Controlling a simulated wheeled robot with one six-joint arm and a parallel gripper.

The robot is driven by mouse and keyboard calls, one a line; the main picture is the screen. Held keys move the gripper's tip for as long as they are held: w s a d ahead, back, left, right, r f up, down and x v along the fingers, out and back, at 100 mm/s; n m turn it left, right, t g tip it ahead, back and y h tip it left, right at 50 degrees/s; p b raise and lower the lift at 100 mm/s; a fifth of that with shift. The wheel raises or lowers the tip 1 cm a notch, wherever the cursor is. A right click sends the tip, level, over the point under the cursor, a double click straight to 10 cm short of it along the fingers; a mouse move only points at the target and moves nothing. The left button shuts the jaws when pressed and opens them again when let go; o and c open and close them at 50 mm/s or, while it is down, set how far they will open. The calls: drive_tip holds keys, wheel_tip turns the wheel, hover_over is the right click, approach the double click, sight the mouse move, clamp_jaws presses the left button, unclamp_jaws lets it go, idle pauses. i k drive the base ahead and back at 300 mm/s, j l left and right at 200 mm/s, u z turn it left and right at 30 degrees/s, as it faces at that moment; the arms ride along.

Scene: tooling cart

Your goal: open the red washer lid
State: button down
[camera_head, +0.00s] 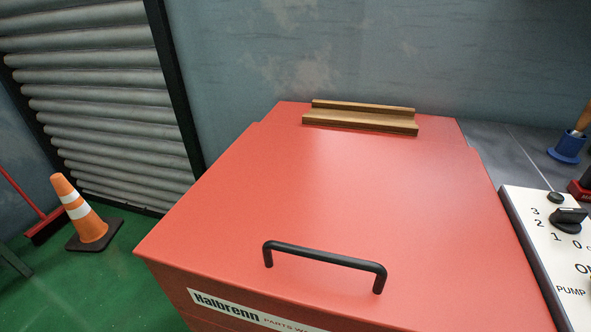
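The red washer lid (345,200) lies flat and looks closed on the red washer body (172,298). A black bar handle (325,255) stands up from the lid near its front edge. A label reading "Halbrenn" (228,304) is on the front face below the lid. A brown wooden ledge piece (360,118) sits at the lid's back edge. My gripper does not show in this view, so its state and its distance from the handle are hidden.
At right, a white control panel (545,235) has a black knob (568,218). A blue holder (568,148) stands behind it on a grey surface. An orange cone (82,215) and a red broom (45,222) are on the green floor at left. A wall stands behind.

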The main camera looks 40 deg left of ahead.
sight(392, 235)
drive_tip(key=u, duration=0.75)
drive_tip(key=k+l, duration=0.2)
drive_tip(key=k, duration=0.3)
